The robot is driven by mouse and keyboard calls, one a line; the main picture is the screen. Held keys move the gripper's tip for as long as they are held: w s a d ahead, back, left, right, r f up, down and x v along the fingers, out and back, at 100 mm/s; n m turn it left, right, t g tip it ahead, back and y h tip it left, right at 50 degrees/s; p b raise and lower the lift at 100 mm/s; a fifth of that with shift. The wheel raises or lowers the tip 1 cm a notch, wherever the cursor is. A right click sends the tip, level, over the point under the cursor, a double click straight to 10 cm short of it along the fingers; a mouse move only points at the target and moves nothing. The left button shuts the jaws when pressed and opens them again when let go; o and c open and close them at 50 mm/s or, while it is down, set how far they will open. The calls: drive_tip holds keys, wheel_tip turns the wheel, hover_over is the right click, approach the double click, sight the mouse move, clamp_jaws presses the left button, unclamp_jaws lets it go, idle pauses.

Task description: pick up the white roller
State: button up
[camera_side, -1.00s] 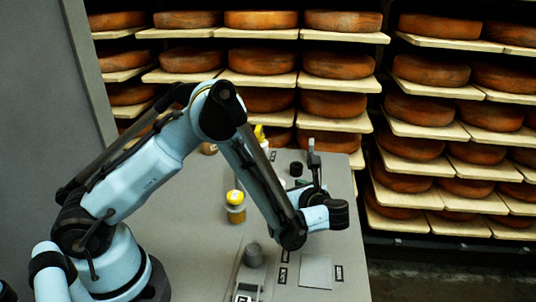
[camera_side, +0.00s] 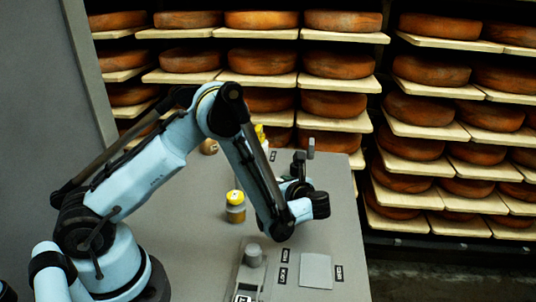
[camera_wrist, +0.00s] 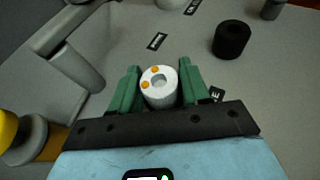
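The white roller (camera_wrist: 160,97) is a short upright cylinder with a hole in its top and orange dots on the top face. It shows in the wrist view between the two green fingers of my gripper (camera_wrist: 160,82). The fingers stand to the left and right of the roller, with what look like narrow gaps. My gripper is open around it; contact is not clear. In the side view, my gripper (camera_side: 298,180) is low over the table's right part, and the arm hides the roller there.
A black hollow cylinder (camera_wrist: 231,40) stands beyond the roller to the right. A grey handle-like fixture (camera_wrist: 72,55) is at the left. A yellow-lidded jar (camera_side: 235,206) stands left of my forearm. A grey box with a knob (camera_side: 253,256) and a flat pale plate (camera_side: 316,271) lie nearer.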

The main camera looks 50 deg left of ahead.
drive_tip(key=c, duration=0.5)
drive_tip(key=shift+o, duration=0.2)
